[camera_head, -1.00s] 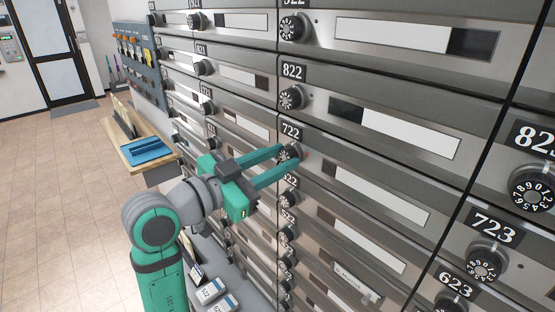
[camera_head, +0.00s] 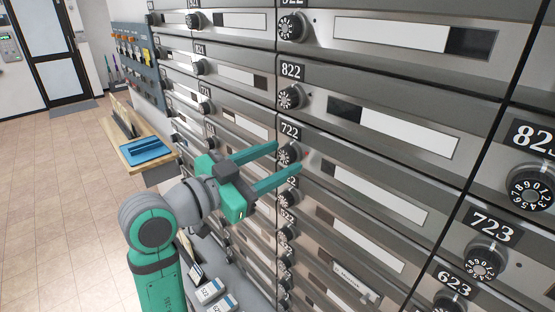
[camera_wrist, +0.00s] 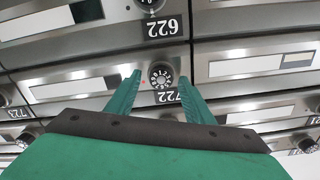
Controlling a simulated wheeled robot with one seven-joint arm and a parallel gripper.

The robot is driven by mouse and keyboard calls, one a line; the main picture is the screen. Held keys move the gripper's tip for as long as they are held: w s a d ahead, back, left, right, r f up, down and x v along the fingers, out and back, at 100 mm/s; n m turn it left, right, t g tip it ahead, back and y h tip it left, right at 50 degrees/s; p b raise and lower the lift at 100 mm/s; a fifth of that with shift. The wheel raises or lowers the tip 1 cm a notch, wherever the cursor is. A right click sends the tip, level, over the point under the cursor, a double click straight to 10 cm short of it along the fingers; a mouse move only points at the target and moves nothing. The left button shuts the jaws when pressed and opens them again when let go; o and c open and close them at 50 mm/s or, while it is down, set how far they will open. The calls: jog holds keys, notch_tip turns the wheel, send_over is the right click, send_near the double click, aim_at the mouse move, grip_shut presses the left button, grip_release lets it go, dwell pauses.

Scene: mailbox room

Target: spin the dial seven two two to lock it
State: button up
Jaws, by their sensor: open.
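The dial of mailbox 722 (camera_head: 288,154) is a black round knob with white numerals, below the label 722 (camera_head: 290,132) in the head view. My gripper (camera_head: 288,158) is open, with its two green fingers on either side of this dial. In the wrist view the 722 dial (camera_wrist: 161,75) shows between and a little beyond the fingertips (camera_wrist: 160,80), with the upside-down 722 label under it. The fingers look apart from the dial, and nothing is held. I cannot tell how far the fingertips reach along the dial.
Other dials stand close by, such as the 822 dial (camera_head: 290,97) above and the 723 dial (camera_head: 485,262) at right. A wooden shelf (camera_head: 148,150) with a blue tray is at left. Open tiled floor (camera_head: 60,200) lies beyond.

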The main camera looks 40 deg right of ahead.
jog(key=a, duration=1)
jog(key=shift+s+a, duration=0.25)
jog(key=shift+s, duration=0.05)
jog(key=w+a+f+n+t+y, duration=0.2)
jog(key=f+n+t, duration=0.35)
jog(key=f, duration=0.35)
jog(key=w+a+f+n+t+y, duration=0.2)
jog(key=w+a+f+n+t, duration=0.15)
jog(key=f+n, duration=0.4)
jog(key=w+a+f+n+t+y, duration=0.15)
jog(key=f+n+t, duration=0.35)
jog(key=f, duration=0.5)
jog(key=s+a+f+n+y, duration=0.3)
jog(key=s+a+f+y, duration=0.2)
jog(key=s+f, duration=0.35)
jog(key=s+a+f+n+y, duration=0.2)
jog(key=s+a+f+y, duration=0.35)
jog(key=s+f, duration=0.35)
jog(key=s+a+m+y, duration=0.2)
jog(key=s+a, duration=0.1)
jog(key=s, duration=1.4)
jog(key=shift+s+m, duration=0.3)
